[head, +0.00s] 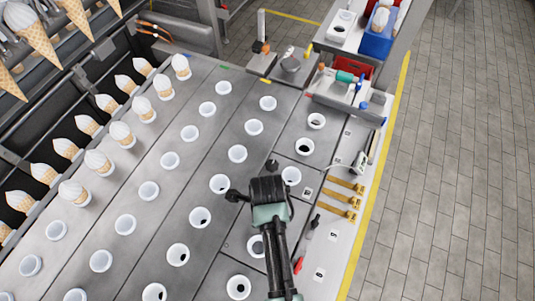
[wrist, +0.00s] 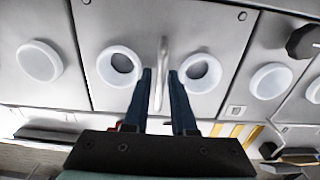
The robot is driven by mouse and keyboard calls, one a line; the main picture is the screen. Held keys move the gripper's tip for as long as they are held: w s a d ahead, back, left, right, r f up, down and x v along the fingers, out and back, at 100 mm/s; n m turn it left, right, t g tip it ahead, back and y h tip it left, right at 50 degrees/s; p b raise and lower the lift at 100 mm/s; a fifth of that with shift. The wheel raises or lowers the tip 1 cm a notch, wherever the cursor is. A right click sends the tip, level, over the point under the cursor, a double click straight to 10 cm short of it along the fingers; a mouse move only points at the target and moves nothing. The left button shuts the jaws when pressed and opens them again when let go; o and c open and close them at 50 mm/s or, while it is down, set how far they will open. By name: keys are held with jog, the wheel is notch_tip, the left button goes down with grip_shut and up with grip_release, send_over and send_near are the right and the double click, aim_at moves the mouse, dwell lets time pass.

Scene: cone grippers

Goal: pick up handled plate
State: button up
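The handled plate (wrist: 205,25) is a flat grey metal panel in the wrist view, with a raised bar handle (wrist: 161,62) between two white ring-shaped cups. My gripper (wrist: 161,76) is open, with one dark finger on each side of the handle. Gaps show between the fingers and the bar; I cannot tell how deep the fingertips reach. In the head view my gripper (head: 270,190) is over the right part of the metal table, and it hides the handle.
White cups stand in rows across the table (head: 205,142), with ice-cream cones (head: 97,160) at left. Yellow-brown tools (head: 346,187) and a red-tipped tool (head: 306,247) lie at right. A blue bin (head: 375,46) and red bin (head: 358,72) are at the back. Tiled floor lies right.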

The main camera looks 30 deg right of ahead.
grip_shut()
jog(key=shift+w+r, duration=0.1)
jog(key=shift+r, duration=0.05)
dwell(1.1)
